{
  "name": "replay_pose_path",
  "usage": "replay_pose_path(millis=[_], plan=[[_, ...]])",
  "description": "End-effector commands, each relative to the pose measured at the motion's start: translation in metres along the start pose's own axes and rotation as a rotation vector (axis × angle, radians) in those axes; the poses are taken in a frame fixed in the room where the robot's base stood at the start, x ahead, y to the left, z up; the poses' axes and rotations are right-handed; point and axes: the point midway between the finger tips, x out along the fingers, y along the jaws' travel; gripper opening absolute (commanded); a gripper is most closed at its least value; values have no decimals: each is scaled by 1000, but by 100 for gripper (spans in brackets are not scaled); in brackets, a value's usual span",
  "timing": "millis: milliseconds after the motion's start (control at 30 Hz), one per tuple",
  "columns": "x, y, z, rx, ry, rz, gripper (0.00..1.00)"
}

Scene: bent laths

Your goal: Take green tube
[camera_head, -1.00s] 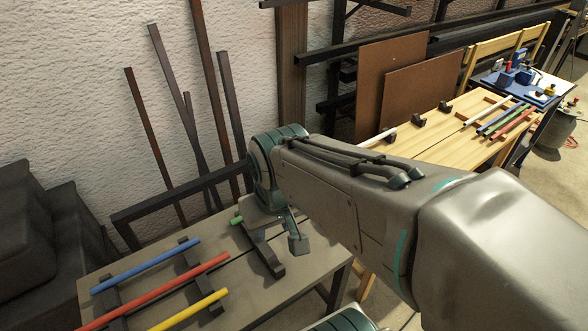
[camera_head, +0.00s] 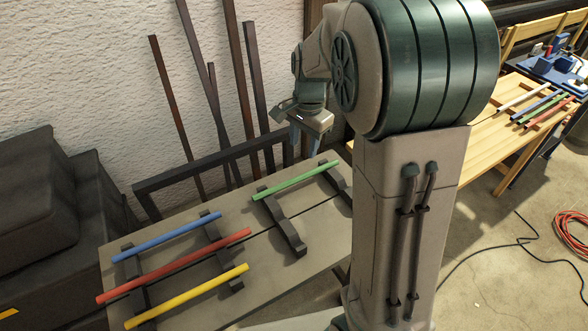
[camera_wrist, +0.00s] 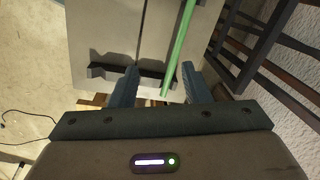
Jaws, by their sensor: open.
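The green tube (camera_head: 297,181) lies across two black rests at the far right part of the near table (camera_head: 190,310). My gripper (camera_head: 308,140) is open and empty, above the table's back edge and higher than the tube. In the wrist view the green tube (camera_wrist: 179,50) runs lengthwise, with its near end showing between the open fingers (camera_wrist: 160,72), closer to the right one. The fingers are apart from the tube.
A blue tube (camera_head: 166,237), a red tube (camera_head: 175,267) and a yellow tube (camera_head: 188,296) lie on other black rests to the left. Dark metal bars (camera_head: 178,120) lean on the wall behind. A wooden table (camera_head: 478,150) with more tubes stands right.

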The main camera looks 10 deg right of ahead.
Motion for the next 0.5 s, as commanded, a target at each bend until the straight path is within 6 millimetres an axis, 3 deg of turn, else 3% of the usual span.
replay_pose_path(millis=[33, 200, 500], plan=[[14, -11, -9, 56, -1, 19, 43], [43, -38, -28, 223, 7, 56, 43], [73, -50, -38, 319, 16, 78, 43]])
